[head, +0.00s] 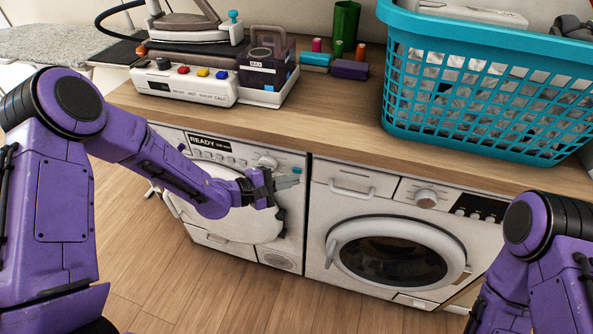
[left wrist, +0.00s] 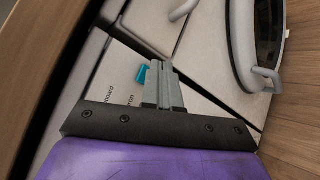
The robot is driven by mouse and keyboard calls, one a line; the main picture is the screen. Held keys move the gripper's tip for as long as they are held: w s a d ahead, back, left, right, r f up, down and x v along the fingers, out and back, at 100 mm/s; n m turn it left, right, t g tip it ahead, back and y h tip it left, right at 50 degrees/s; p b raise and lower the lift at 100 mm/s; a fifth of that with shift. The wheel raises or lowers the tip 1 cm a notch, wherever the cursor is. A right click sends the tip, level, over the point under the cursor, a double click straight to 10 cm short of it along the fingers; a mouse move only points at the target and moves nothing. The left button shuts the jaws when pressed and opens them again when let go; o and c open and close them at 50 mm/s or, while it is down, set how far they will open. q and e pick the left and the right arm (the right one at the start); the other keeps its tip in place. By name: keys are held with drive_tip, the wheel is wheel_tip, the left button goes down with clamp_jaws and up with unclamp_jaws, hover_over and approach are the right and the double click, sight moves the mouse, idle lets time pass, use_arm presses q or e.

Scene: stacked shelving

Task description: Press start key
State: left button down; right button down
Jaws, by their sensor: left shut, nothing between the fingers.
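The left machine (head: 222,240) is white, with a display reading "READY", a row of buttons and a round knob (head: 266,162) on its upper front. A small teal key (head: 297,171) is at the right end of this panel. My left gripper (head: 288,182) is in front of the panel, shut and empty, with its fingertips close to the key. In the left wrist view the teal key (left wrist: 142,75) is just left of the shut fingertips (left wrist: 161,68); I cannot tell whether they touch. My right gripper is out of view.
A second white machine (head: 390,252) with a round dark door stands to the right. The wooden counter (head: 340,125) above holds a teal laundry basket (head: 480,95), an iron station (head: 185,83) and several spools. The wooden floor (head: 150,275) in front is clear.

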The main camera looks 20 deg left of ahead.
use_arm(q)
drive_tip(key=shift+w, duration=0.3)
